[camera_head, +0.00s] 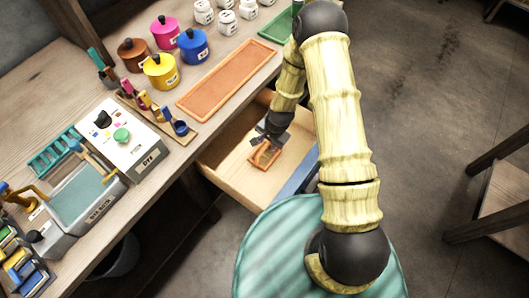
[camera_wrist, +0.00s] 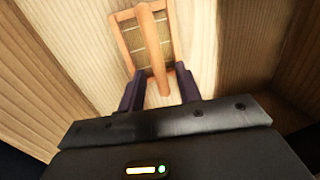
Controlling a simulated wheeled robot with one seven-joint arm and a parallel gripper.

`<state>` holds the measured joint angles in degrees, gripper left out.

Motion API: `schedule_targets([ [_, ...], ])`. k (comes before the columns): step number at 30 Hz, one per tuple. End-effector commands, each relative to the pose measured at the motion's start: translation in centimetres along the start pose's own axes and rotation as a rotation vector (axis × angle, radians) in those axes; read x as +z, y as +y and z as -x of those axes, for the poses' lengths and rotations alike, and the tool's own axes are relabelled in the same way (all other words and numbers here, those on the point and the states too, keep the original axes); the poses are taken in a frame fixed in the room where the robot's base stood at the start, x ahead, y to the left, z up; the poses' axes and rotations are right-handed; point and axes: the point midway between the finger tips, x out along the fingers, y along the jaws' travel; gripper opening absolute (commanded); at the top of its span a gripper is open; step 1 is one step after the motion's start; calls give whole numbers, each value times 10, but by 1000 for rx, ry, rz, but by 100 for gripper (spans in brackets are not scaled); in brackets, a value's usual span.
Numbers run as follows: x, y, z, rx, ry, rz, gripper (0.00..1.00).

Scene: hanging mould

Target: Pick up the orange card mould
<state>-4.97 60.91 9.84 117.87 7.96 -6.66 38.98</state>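The orange card mould (camera_head: 264,157) lies in the open wooden drawer under the bench. In the wrist view the mould (camera_wrist: 124,31) shows an orange frame, a pale mesh panel and a raised orange bar along its middle. My gripper (camera_head: 266,141) is down inside the drawer, at the mould's near end in the wrist view. In that view my gripper's fingers (camera_wrist: 158,80) are apart, with the end of the bar between them and gaps visible on both sides. I cannot tell how far the fingertips are above the drawer floor.
The drawer (camera_head: 234,183) has wooden walls close around my gripper. Above it, the bench holds an orange tray (camera_head: 232,78), several coloured pots, including a yellow pot (camera_head: 161,71), a white press-like machine (camera_head: 121,138) and a grey basin (camera_head: 84,196). A stool (camera_head: 505,190) stands at right.

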Motion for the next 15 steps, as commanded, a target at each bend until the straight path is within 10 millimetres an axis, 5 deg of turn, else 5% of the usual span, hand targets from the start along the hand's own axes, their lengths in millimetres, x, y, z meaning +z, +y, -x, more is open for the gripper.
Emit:
schedule_targets([
  [5,0,-1,-18,-1,1,1,34],
  [15,-1,-1,-19,-1,2,0,34],
])
